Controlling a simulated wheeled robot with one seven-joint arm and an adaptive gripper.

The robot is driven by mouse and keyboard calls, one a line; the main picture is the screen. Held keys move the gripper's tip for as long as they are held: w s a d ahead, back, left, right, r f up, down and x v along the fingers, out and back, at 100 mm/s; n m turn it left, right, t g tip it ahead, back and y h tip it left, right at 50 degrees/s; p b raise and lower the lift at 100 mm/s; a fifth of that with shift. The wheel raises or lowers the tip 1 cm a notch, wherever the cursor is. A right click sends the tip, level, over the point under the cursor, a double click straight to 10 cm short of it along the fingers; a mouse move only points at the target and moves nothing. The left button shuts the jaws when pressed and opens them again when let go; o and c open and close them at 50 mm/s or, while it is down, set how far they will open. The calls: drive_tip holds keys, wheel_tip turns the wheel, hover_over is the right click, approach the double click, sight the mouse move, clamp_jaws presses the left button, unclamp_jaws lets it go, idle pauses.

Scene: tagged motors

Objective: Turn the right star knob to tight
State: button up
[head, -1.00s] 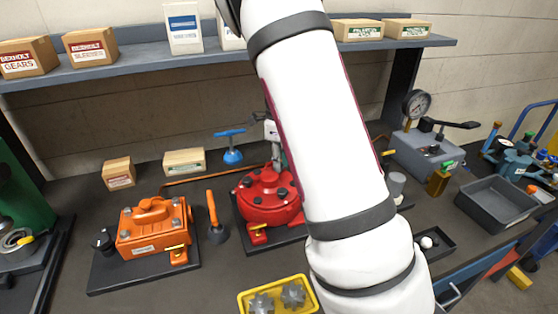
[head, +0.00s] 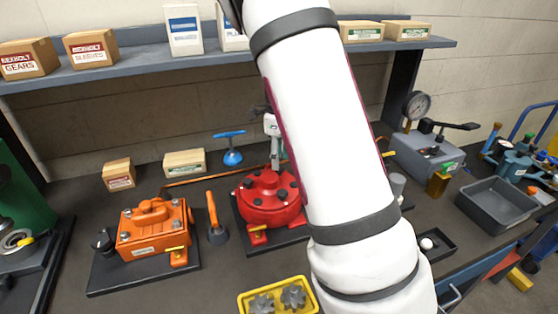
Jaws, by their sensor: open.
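A red round motor (head: 265,198) with several dark knobs or bolts on its top sits on a dark base plate. My arm covers its right side. I cannot make out which knob is the right star knob; it may be hidden. A small part of my gripper (head: 274,150) shows as a grey-white piece with a thin part reaching down just behind the motor's top. It is open, but most of it is behind my white arm, and I cannot tell whether it touches anything. A yellow tray (head: 245,303) at the bottom holds two grey star-shaped pieces (head: 293,296).
An orange motor (head: 152,232) stands left, with an orange-handled tool (head: 214,218) beside it. A blue T-handle (head: 231,149) stands behind. A gauge unit (head: 428,150) and an empty grey bin (head: 497,204) are at right. A shelf (head: 120,69) with boxes runs above.

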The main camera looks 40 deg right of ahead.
wheel_tip(320, 180, up, 6)
idle(0.4)
drive_tip(key=shift+r, duration=0.1)
drive_tip(key=s+a+r+n+t+y, duration=0.1)
drive_tip(key=s+a+r+n+t, duration=0.1)
drive_tip(key=s+a+r+n, duration=1.05)
drive_tip(key=s+a+n+t, duration=0.1)
drive_tip(key=s+a+n, duration=0.2)
drive_tip(key=s+n, duration=0.3)
drive_tip(key=s+a+f+n+t+h, duration=0.1)
drive_tip(key=s+a+n+t, duration=0.1)
drive_tip(key=s+n, duration=0.4)
drive_tip(key=shift+s+a+f+n, duration=0.35)
drive_tip(key=shift+a+n, duration=0.45)
drive_tip(key=shift+n, duration=1.25)
